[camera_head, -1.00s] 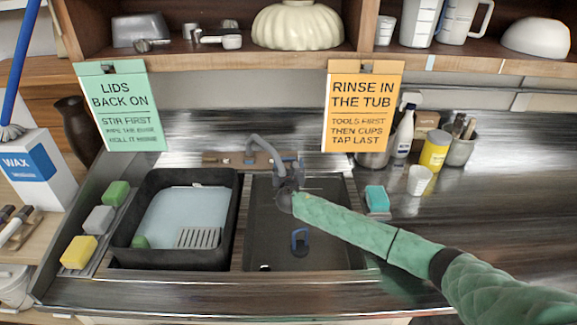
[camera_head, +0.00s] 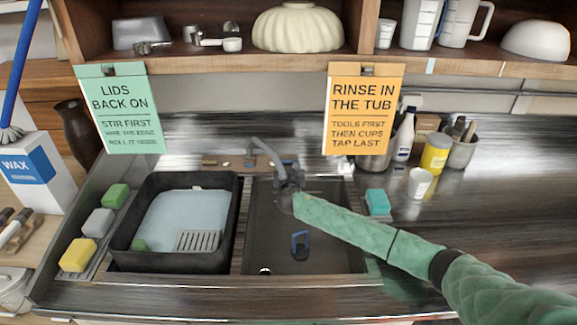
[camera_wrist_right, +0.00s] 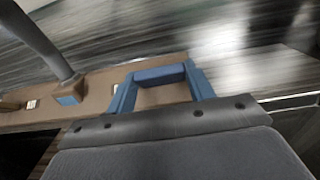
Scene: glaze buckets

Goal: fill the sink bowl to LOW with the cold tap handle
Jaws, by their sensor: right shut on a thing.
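The sink bowl (camera_head: 322,215) is the dark basin right of the black tub; I cannot make out a water level in it. The curved grey spout (camera_head: 268,149) rises from a tan tap deck (camera_head: 222,161) behind the bowl. My right gripper (camera_head: 289,168) reaches over the back of the bowl, right of the spout, and is shut at the deck. The cold tap handle is largely hidden by it. In the right wrist view the gripper's blue fingers (camera_wrist_right: 160,82) stand over the deck, and the spout (camera_wrist_right: 42,38) is to the left. My left gripper is not in view.
A black tub (camera_head: 128,228) with pale liquid and a slotted grey piece stands left of the bowl. A blue piece (camera_head: 300,245) is in the bowl. Sponges (camera_head: 98,222) lie at the left; a blue sponge (camera_head: 377,202) lies right. Two signs hang above.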

